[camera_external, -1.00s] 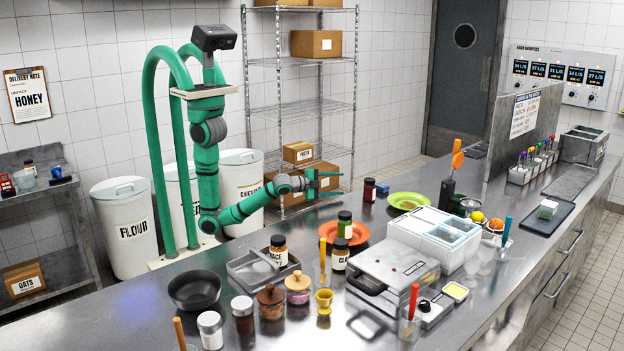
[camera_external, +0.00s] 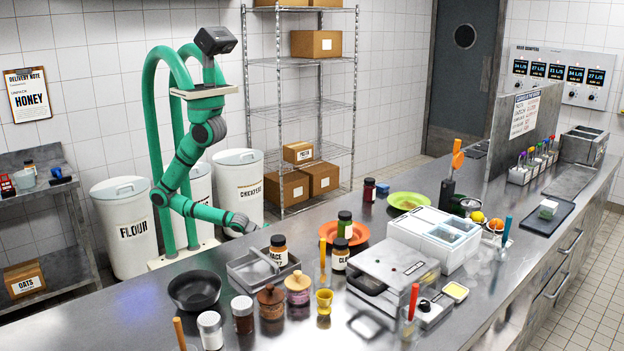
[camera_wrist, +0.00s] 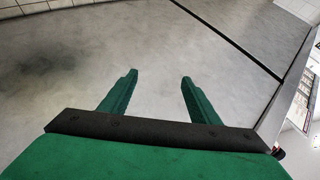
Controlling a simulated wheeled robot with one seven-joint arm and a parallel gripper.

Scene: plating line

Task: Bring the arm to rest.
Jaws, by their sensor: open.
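My arm is green with dark joints and is folded down beside the counter (camera_external: 130,318), its elbow out to the left. In the outside view the forearm runs down to the right, to a wrist at the counter's far edge. The fingers cannot be made out there. In the wrist view my gripper (camera_wrist: 158,78) is open, its two green fingers apart with nothing between them. A grey, smooth surface with dark seams lies beyond the fingertips.
A metal tray (camera_external: 236,270) and a jar (camera_external: 278,251) stand on the counter close to my wrist. A black pan (camera_external: 194,290) and an orange plate (camera_external: 360,235) are nearby. White bins (camera_external: 124,225) stand behind my arm.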

